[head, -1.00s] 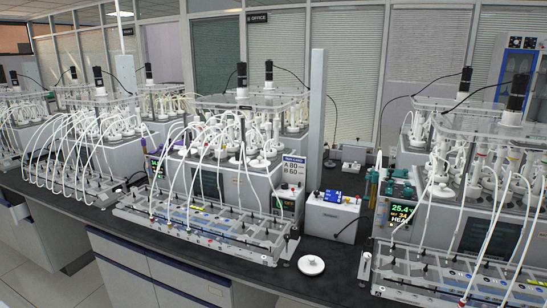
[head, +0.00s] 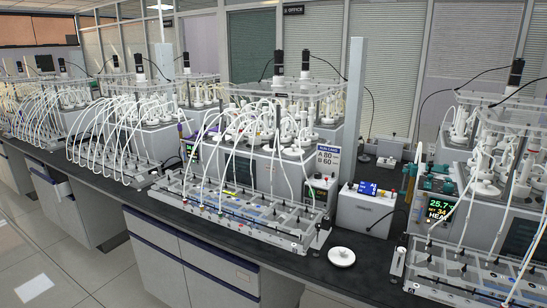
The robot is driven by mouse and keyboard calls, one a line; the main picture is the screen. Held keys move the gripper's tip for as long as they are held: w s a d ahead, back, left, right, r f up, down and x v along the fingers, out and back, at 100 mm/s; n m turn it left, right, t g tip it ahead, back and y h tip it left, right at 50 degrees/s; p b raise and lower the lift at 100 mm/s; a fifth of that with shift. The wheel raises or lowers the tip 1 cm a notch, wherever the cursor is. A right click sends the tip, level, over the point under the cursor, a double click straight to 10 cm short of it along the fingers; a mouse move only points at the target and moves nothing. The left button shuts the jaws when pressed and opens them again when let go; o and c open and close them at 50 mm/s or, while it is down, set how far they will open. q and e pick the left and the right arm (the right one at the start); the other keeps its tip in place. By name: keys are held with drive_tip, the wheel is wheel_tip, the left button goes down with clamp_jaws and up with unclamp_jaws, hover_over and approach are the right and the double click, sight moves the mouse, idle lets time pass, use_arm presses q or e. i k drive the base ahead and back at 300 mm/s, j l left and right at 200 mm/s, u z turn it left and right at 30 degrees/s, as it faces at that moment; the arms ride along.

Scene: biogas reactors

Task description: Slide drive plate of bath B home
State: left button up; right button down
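Neither of my grippers is in view. A row of white baths stands along the dark bench. The centre bath (head: 262,172) carries a clear top plate (head: 290,88) with black motors on it, above several white-capped vessels. The right bath (head: 478,222) has a similar clear plate (head: 515,100) with black motors, and its green display (head: 440,208) seems to read 25.7, 34 and HEAT. I cannot tell which bath is B, or whether a drive plate is seated or displaced. A sign (head: 327,160) by the centre bath shows A 80 and B 60.
A white round lid-like disc (head: 341,257) lies on the bench (head: 305,270) between the clear tube racks (head: 235,210) in front of the baths. A white box (head: 366,212) with a blue display and a grey upright post (head: 353,110) stand between the baths. White tubes arch forward to the racks.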

sight(277, 76)
drive_tip(key=i+j+z, duration=0.2)
drive_tip(key=i, duration=0.2)
drive_tip(key=i+j+z, duration=0.2)
drive_tip(key=i, duration=0.2)
drive_tip(key=i+j+z, duration=0.15)
drive_tip(key=i, duration=0.25)
